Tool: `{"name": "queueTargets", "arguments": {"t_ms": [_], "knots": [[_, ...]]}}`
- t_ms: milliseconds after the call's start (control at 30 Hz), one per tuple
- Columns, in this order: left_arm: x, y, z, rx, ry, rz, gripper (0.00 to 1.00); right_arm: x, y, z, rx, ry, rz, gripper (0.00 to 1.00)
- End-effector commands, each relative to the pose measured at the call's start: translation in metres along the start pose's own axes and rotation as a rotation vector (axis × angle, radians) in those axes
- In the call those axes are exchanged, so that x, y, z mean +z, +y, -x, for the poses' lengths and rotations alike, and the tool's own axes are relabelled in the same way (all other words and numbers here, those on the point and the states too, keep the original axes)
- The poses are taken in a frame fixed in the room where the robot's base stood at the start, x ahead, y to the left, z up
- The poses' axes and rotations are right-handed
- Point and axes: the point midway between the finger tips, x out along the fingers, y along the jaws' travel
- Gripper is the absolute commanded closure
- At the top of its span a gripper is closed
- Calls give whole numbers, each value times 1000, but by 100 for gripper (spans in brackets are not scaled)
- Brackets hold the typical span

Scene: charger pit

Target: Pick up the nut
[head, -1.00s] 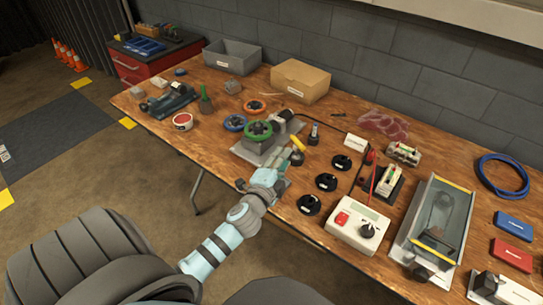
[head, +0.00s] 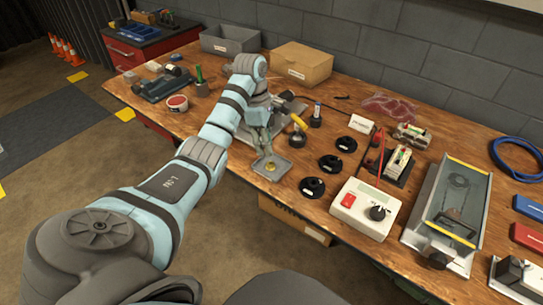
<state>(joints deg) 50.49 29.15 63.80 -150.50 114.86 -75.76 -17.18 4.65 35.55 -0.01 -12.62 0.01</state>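A small brass-coloured nut (head: 270,167) lies in a shallow grey square tray (head: 284,172) near the table's front edge. My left arm reaches in from the lower left and bends down over the table. My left gripper (head: 265,152) points down just above and behind the nut, very close to it. The fingers are small and partly merge with the grey background, so their opening is unclear. I cannot tell whether they touch the nut. My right gripper is out of view.
Black round pieces (head: 313,187) lie to the right, by a white meter box (head: 364,208). A clear-topped grey case (head: 453,207) stands further right. My arm hides the middle-left of the table.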

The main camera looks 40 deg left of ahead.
Motion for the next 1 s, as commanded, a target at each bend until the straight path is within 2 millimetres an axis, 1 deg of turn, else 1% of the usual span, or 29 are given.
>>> {"name": "queueTargets", "arguments": {"t_ms": [33,167,233,333,400,600,767,800,1000], "knots": [[-1,0,-17,1,0,0,72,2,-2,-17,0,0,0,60],[0,-1,-28,1,0,1,72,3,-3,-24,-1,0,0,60],[0,-2,-40,0,-1,0,72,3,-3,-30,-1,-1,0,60],[1,-4,-59,-1,-1,1,72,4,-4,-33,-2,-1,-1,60],[1,-4,-68,0,-1,1,72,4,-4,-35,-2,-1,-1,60],[1,-3,-68,2,-1,1,72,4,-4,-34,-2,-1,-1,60],[1,-3,-68,2,-2,1,98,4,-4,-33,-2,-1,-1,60],[1,-3,-68,2,-2,1,100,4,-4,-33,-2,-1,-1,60],[1,-3,-68,2,-2,1,100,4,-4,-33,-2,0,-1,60]]}}
